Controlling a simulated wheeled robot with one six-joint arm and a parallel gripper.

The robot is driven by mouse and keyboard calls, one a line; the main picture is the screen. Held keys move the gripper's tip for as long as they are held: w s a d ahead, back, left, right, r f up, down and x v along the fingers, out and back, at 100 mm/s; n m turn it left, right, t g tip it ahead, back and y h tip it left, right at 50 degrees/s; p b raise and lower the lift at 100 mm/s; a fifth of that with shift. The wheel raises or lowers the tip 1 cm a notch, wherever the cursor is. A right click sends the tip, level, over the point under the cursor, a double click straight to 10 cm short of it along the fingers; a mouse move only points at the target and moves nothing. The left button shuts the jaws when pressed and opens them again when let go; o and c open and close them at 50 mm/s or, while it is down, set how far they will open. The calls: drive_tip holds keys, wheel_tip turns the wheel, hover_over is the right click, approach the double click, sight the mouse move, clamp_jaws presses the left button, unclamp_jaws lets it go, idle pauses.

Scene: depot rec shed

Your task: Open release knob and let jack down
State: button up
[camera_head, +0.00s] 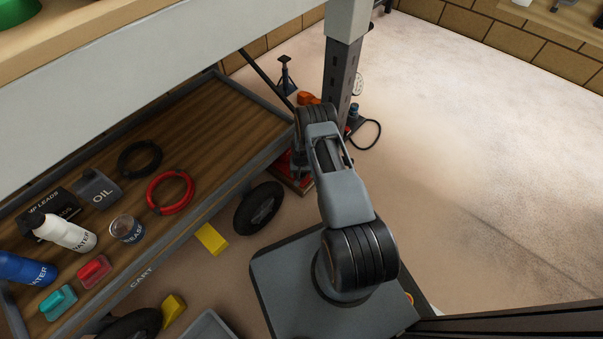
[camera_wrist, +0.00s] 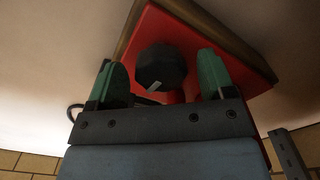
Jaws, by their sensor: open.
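The release knob (camera_wrist: 160,64) is dark and many-sided with a pale mark on its lower edge, in the middle of the wrist view. It sits on the red jack body (camera_wrist: 237,58). My gripper (camera_wrist: 164,80) is open, with one green fingertip on each side of the knob. A gap shows between the knob and each fingertip; I cannot tell how deep the fingers reach around it. In the head view a red part of the jack (camera_head: 304,186) shows low beside the cart, mostly hidden behind my arm. My gripper is hidden there.
The wooden-topped cart (camera_head: 226,108) holds bottles, cable coils and a jar. A cart wheel (camera_head: 258,208) and yellow chocks (camera_head: 212,239) are close to the jack. A dark post (camera_head: 342,85) and jack stand (camera_head: 286,75) are behind. Floor at right is clear.

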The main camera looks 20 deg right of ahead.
wheel_tip(320, 180, up, 14)
drive_tip(key=p, duration=0.5)
drive_tip(key=shift+f, duration=0.15)
idle(0.3)
